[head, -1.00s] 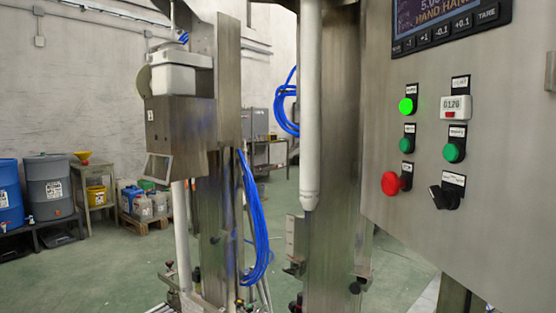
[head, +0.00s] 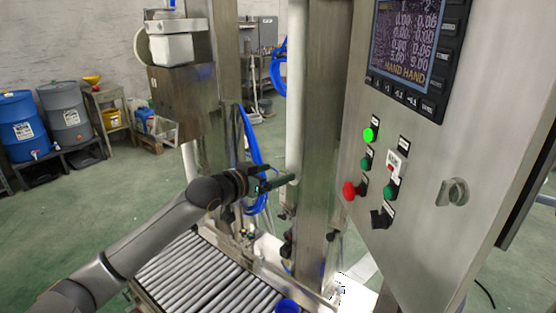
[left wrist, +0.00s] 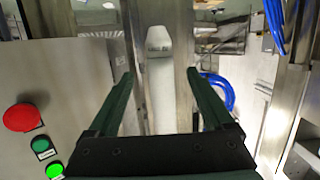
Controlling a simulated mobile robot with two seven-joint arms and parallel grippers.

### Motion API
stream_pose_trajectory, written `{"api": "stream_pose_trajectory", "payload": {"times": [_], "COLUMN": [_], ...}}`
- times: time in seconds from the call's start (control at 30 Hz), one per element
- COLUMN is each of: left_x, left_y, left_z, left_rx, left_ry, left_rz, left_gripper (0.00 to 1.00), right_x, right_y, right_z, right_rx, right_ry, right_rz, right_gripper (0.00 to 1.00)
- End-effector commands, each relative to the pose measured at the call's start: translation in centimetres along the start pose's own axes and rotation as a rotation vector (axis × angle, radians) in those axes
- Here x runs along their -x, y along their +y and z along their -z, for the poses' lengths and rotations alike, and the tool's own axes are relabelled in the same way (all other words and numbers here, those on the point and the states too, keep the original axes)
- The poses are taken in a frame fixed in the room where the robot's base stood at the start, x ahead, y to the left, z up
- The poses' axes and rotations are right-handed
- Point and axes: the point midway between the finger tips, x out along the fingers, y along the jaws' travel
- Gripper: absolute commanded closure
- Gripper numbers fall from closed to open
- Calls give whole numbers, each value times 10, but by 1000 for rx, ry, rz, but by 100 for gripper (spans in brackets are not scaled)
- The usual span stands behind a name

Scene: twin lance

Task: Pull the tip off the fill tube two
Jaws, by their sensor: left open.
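A pale fill tube (head: 296,100) hangs upright beside a steel column in the head view. Its lower end is partly hidden by my left gripper (head: 283,176). That gripper is at the tube's lower part, with its fingers apart and level. In the left wrist view the tube (left wrist: 162,95) shows between and beyond the two open fingers (left wrist: 158,82), and its tapered tip (left wrist: 158,39) points to the top of the picture. I see no finger closed on it. A second pale tube (head: 190,160) hangs at the left under a steel housing. My right gripper is not in view.
A control panel (head: 430,165) with a red button (head: 349,190) and green buttons stands close on the right. A roller conveyor (head: 195,270) runs below. Blue hoses (head: 250,135) hang behind my gripper. A blue round thing (head: 287,306) is at the bottom edge.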

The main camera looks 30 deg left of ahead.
Motion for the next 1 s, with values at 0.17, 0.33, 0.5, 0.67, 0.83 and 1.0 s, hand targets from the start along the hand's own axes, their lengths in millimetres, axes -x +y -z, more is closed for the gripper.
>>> {"api": "stream_pose_trajectory", "payload": {"times": [0.17, 0.33, 0.5, 0.67, 0.83, 1.0], "left_x": [-12, -32, -52, -70, -85, -92], "left_y": [-1, 0, 0, 0, 0, 0], "left_z": [-5, -10, -14, -18, -20, -20], "left_rx": [4, 3, 2, 1, 1, 0], "left_ry": [-2, -1, 1, 1, 1, 0], "left_rz": [2, 0, -1, 0, -1, 0], "left_gripper": [15, 15, 15, 15, 15, 15], "right_x": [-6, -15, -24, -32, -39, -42], "right_y": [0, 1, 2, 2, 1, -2], "right_z": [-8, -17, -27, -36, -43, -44], "right_rx": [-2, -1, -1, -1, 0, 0], "right_ry": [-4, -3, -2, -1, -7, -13], "right_rz": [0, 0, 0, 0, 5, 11], "right_gripper": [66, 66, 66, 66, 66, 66]}}
